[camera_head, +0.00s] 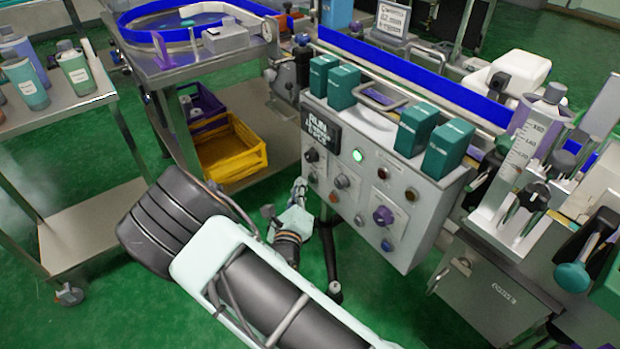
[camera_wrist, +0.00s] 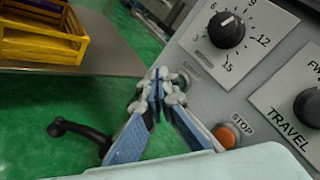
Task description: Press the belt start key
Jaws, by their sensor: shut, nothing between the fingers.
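The grey control panel (camera_head: 395,225) faces my arm. In the wrist view, a small dark green key (camera_wrist: 183,80) sits below the numbered dial (camera_wrist: 227,30), beside a faint label that seems to read START. It is partly hidden by my fingers. An orange STOP key (camera_wrist: 226,135) lies lower right of it. My gripper (camera_wrist: 161,76) is shut and empty, its fingertips just left of the green key. I cannot tell whether they touch it. In the head view my gripper (camera_head: 302,186) is at the panel's lower left edge.
Several green boxes (camera_head: 414,130) stand on top of the panel, by a blue belt (camera_head: 400,68). A lit green lamp (camera_head: 357,155) and a purple knob (camera_head: 383,215) are on its face. A yellow crate (camera_head: 232,152) sits on a shelf at left. Green floor lies open below.

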